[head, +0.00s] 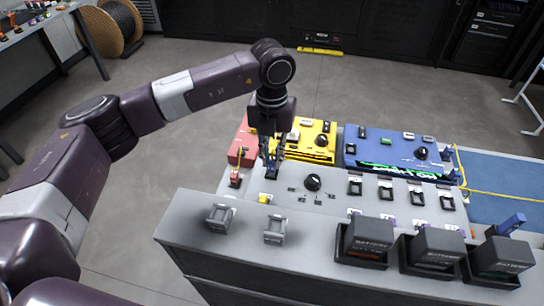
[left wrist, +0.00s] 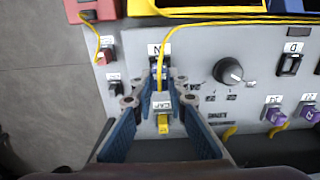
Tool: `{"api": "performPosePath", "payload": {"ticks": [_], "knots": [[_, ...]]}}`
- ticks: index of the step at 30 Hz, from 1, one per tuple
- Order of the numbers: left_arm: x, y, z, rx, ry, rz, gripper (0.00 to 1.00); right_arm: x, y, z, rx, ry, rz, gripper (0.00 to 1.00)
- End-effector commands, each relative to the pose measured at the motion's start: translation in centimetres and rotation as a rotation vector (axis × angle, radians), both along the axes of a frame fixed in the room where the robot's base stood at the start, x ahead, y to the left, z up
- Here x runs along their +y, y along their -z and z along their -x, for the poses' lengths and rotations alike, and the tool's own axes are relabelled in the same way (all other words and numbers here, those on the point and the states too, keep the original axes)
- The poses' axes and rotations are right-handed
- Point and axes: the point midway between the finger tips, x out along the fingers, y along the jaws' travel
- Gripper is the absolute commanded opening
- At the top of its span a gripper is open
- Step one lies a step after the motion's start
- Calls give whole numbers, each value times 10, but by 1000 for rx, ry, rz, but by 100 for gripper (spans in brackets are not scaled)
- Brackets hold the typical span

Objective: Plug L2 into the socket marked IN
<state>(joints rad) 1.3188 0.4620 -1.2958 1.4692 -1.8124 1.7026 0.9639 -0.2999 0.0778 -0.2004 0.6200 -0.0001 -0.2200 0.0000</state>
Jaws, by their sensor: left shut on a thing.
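My left gripper (head: 270,160) points down over the left part of the grey panel. In the left wrist view its fingers (left wrist: 162,80) are closed around a small dark plug (left wrist: 159,74), mostly hidden between the fingertips. A yellow cable (left wrist: 178,28) runs up and right from there. A white label (left wrist: 154,49), partly hidden and reading like the end of IN, sits just beyond the fingertips. The plug is at the socket below that label; I cannot tell how deep it sits. No L2 marking is readable. My right gripper is not in view.
A white-labelled piece with a yellow end (left wrist: 164,122) lies just nearer than the fingertips. A black knob (head: 313,182) is to the right. A red-tipped plug (left wrist: 106,46) is to the left. Yellow (head: 310,147) and blue (head: 395,148) units stand behind; black boxes (head: 368,238) stand in front.

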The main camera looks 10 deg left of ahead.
Motion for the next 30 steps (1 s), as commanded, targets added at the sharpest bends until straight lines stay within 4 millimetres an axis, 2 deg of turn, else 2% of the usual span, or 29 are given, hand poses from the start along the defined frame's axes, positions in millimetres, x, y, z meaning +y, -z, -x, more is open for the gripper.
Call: {"api": "performPosePath", "payload": {"ticks": [20,21,24,26,30], "knots": [[0,10,0,0,0,0,0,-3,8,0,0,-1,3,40],[0,10,0,0,0,0,17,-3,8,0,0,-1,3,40],[0,10,0,0,0,0,28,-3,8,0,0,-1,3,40],[0,10,0,0,0,0,34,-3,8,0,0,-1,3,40],[0,10,0,0,0,0,34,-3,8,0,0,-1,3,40]]}}
